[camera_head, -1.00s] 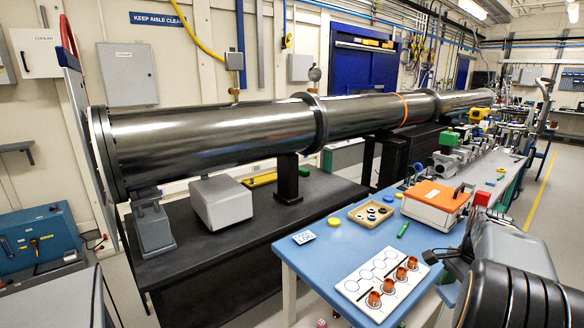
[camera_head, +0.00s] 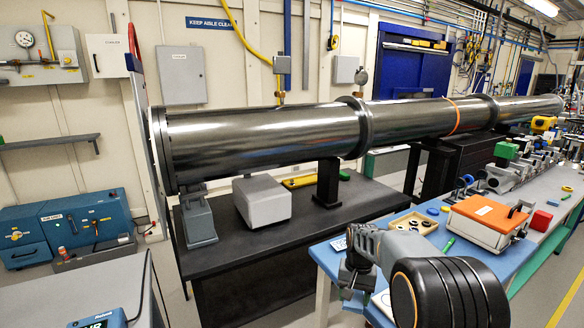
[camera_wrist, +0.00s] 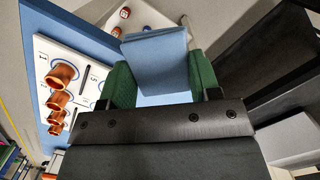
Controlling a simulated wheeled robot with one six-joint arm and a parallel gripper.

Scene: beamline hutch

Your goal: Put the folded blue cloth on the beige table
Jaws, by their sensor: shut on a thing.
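The folded blue cloth (camera_wrist: 157,60) is held between the green fingers of my gripper (camera_wrist: 161,80) in the wrist view. The gripper is shut on it, and the cloth sticks out past the fingertips.
The blue table (camera_head: 326,257) carries an orange-topped box (camera_head: 487,213) and a wooden tray (camera_head: 397,225). A white board (camera_wrist: 88,68) with copper cups lies near my gripper. A dark bench (camera_head: 285,240) stands under the long steel pipe (camera_head: 265,137). A blue device (camera_head: 98,319) sits on the greyish tabletop.

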